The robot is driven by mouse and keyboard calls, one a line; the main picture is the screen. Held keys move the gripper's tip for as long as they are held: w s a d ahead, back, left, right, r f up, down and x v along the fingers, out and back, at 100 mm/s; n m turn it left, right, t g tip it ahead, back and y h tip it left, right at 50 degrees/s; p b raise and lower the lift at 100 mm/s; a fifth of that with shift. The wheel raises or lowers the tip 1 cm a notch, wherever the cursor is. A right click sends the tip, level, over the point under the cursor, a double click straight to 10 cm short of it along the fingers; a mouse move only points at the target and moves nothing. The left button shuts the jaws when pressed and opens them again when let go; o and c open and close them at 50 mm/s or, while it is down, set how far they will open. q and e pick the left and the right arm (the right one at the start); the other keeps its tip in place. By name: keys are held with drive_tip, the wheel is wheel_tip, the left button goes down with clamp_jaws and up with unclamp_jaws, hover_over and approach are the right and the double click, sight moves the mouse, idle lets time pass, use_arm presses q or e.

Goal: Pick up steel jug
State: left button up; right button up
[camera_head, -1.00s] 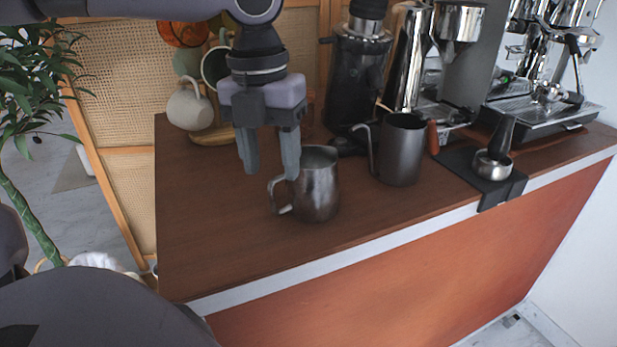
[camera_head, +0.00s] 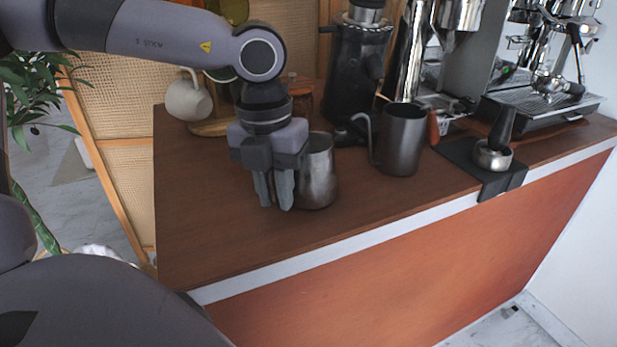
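The steel jug (camera_head: 319,178), a dark shiny metal pitcher, stands upright on the brown cart top near its front edge. Its handle side faces left and is hidden behind my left gripper (camera_head: 274,198). That gripper points down at the jug's left side, its two grey fingers close together where the handle is. It appears shut on the handle, though the contact itself is hidden. The jug's base still appears to rest on the cart top. My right gripper is not in view.
A tamper (camera_head: 494,153) sits on a black mat. Mugs (camera_head: 187,98) hang on a stand at the back left. The cart top (camera_head: 200,220) is clear at front left.

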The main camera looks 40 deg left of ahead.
use_arm(q)
clamp_jaws()
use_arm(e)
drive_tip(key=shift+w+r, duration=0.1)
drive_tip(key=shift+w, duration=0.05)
use_arm(q)
drive_tip(key=shift+r, duration=0.5)
wheel_tip(320, 180, up, 27)
drive_tip(key=p, duration=0.4)
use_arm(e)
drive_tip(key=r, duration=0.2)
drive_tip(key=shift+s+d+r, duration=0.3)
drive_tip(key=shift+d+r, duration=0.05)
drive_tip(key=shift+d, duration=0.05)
use_arm(q)
drive_tip(key=shift+p, duration=0.3)
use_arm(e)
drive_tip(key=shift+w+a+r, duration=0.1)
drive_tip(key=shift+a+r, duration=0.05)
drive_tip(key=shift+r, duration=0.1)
